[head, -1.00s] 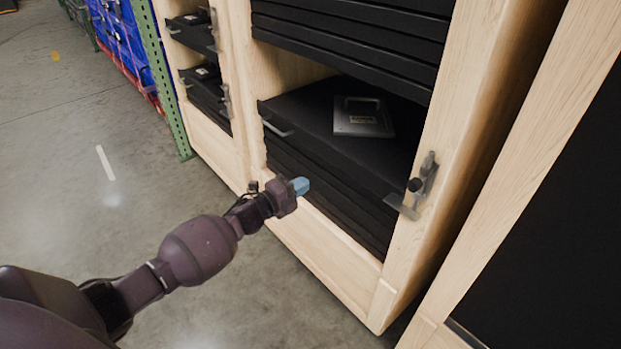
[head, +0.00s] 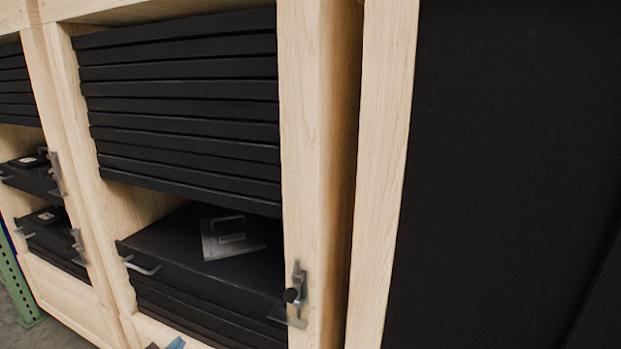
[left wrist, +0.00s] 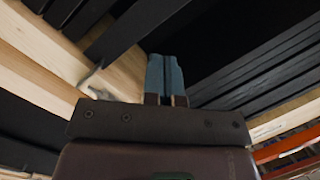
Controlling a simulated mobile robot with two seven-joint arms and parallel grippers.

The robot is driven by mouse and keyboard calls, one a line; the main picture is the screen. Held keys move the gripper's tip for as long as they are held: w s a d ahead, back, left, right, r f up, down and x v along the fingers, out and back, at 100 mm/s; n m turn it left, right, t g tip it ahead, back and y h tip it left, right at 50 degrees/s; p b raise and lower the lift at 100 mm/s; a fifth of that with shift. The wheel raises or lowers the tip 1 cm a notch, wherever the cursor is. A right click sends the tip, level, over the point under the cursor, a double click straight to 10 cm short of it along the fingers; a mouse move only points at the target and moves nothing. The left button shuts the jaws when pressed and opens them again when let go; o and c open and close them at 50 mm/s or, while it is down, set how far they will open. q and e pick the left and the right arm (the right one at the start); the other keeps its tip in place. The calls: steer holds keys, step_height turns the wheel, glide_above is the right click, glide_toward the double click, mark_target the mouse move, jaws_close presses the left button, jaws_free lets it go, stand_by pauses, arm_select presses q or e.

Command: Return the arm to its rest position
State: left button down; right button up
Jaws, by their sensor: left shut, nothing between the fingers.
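My left gripper (left wrist: 165,76) shows in the left wrist view with its two blue fingers together and nothing between them. In the head view only its blue tip (head: 176,343) shows at the bottom edge, in front of the lower part of the wooden cabinet (head: 300,130). The rest of the left arm is out of the head view. My right gripper is in neither view.
Black drawers (head: 185,100) fill the cabinet. A grey plate with a handle (head: 232,236) lies on a lower drawer top. A metal latch (head: 296,295) sticks out from the post. A large black panel (head: 500,170) stands at right. A green post (head: 18,290) stands at far left.

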arm_select(q)
steer(key=s+f+n+g+y+p, duration=0.1)
steer(key=s+f+n+g, duration=0.1)
steer(key=s, duration=0.8)
steer(key=s+d+f+n+g+y+p, duration=0.1)
steer(key=s+f+n, duration=0.2)
steer(key=s, duration=0.8)
steer(key=s+f+n+g+y+p, duration=0.1)
steer(key=s+n, duration=0.4)
steer(key=s, duration=0.5)
step_height(320, 180, down, 3)
steer(key=shift+s+d+r+g, duration=0.15)
steer(key=shift+s+d+g, duration=0.2)
steer(key=shift+g, duration=0.45)
